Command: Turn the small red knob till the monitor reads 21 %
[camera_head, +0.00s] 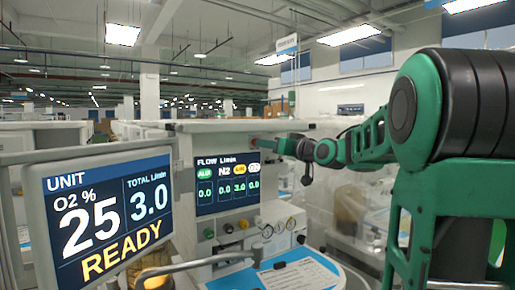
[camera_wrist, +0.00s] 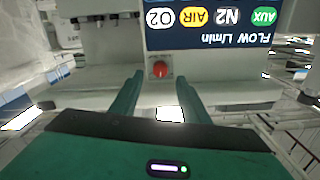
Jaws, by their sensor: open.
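The small red knob (camera_wrist: 160,69) sits on a pale panel beside the flow display's edge in the wrist view, which is upside down. In the head view it is only a tiny reddish spot above the display, by my gripper's tip. My gripper (camera_wrist: 159,78) is open, its two green fingers pointing at the panel. The knob appears between the fingertips; I cannot tell whether they reach around it or stop short. Neither finger visibly touches it. The monitor (camera_head: 102,222) reads O2 25 %, total 3.0 L/min and READY.
The flow display (camera_head: 226,184) shows 0.0, 0.0, 3.0 and 0.0. Below it are several other knobs and gauges (camera_head: 267,231) and a worktop with a blue-and-white sheet (camera_head: 302,275). My arm fills the right side; more carts stand behind.

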